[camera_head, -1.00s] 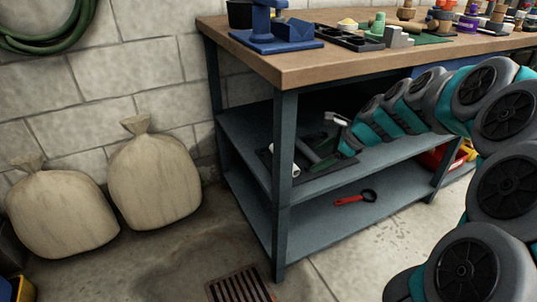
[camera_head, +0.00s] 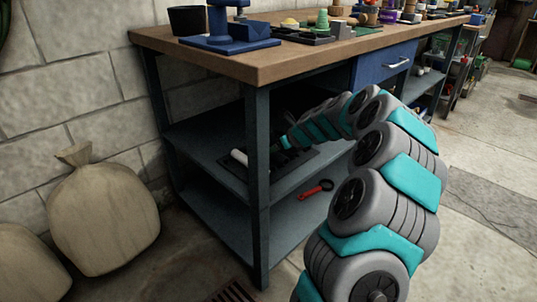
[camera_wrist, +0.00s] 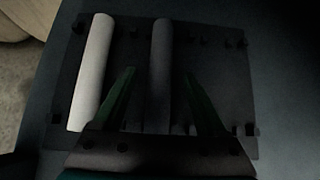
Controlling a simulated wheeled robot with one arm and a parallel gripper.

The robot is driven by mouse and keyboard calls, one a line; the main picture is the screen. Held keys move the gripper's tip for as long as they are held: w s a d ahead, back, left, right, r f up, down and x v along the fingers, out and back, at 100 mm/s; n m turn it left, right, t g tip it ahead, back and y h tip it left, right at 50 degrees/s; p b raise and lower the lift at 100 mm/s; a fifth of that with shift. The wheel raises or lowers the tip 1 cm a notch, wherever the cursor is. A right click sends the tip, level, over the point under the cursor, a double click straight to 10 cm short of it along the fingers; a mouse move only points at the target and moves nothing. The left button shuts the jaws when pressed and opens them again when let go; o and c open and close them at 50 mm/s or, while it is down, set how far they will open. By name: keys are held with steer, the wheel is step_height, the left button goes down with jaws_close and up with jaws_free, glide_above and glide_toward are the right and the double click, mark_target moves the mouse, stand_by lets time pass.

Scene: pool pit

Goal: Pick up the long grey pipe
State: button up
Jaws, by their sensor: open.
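The long grey pipe (camera_wrist: 160,65) lies on a dark pegged rack in the wrist view. It looks dark grey in the shade. A white pipe (camera_wrist: 92,70) lies left of it, roughly parallel; it also shows in the head view (camera_head: 239,157). My gripper (camera_wrist: 160,74) is open, its two green fingers on either side of the grey pipe in the picture. I cannot tell how far above the pipe the fingers are. The near part of the pipe runs toward my gripper's palm. In the head view my arm reaches into the shelf and the grey pipe is not clear.
The dark rack (camera_wrist: 235,85) sits on the upper shelf (camera_head: 205,150) beneath the wooden bench top (camera_head: 290,62). A bench leg (camera_head: 258,185) stands in front. A red-handled tool (camera_head: 315,190) lies on the lower shelf. A sack (camera_head: 103,222) stands left.

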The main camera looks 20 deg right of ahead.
steer(key=shift+x, duration=0.85)
steer(key=shift+c, duration=0.2)
jaws_close()
